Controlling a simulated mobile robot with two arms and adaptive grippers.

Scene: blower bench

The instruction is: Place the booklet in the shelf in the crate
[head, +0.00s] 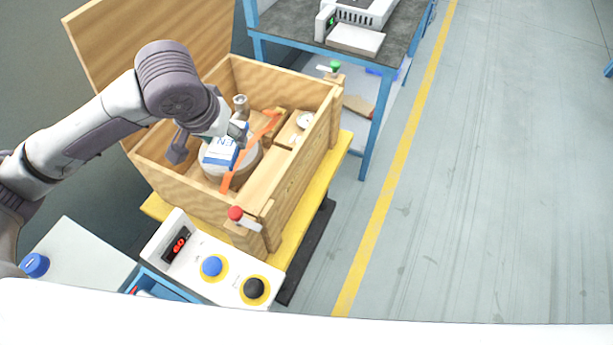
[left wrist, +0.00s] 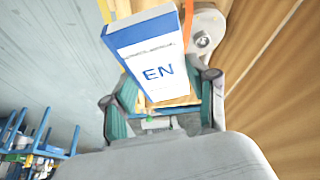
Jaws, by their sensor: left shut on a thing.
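The booklet (head: 222,151) is white and blue with "EN" on its cover. My left gripper (head: 240,133) is shut on it and holds it over the open wooden crate (head: 285,183). In the left wrist view the booklet (left wrist: 150,62) stands up between the two fingers (left wrist: 162,108) of my left gripper. Inside the crate a round, pale part (head: 246,170) lies below the booklet, and an orange strap (head: 264,130) crosses beside it. Wooden dividers form compartments on the crate's right side. I cannot tell which one is the shelf. My right gripper is not in view.
The crate's lid (head: 150,50) stands open at the back left. The crate rests on a yellow base (head: 285,248). A control box (head: 212,266) with blue and black buttons stands in front. A blue-framed bench (head: 366,115) stands behind. The floor at right is clear.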

